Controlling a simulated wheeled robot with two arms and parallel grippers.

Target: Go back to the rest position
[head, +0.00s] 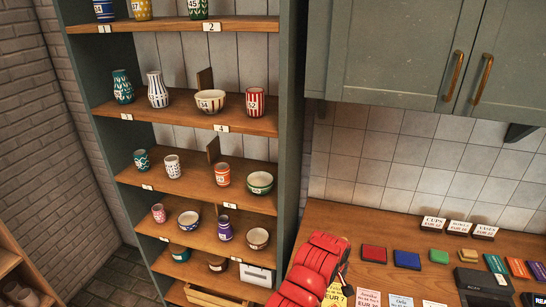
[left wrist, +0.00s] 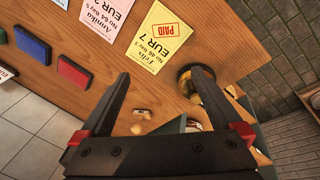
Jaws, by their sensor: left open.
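My left gripper (left wrist: 160,78) is open in the left wrist view, its two black fingers spread above the wooden counter (left wrist: 215,35). No held thing shows between the fingers. A yellow card (left wrist: 158,38) stamped PAID lies just past the fingertips. A round dark and brass-coloured object (left wrist: 186,76) is by the right finger and partly hidden by it. In the head view my red arm reaches over the counter's left end, and its fingers are not clear there. My right gripper is in neither view.
An open shelf (head: 205,122) with numbered cups, bowls and vases stands left of the counter. Coloured pads (head: 407,259), cards (head: 368,297) and small signs (head: 459,226) lie on the counter. A green cabinet (head: 395,50) hangs above. The counter's back left is clear.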

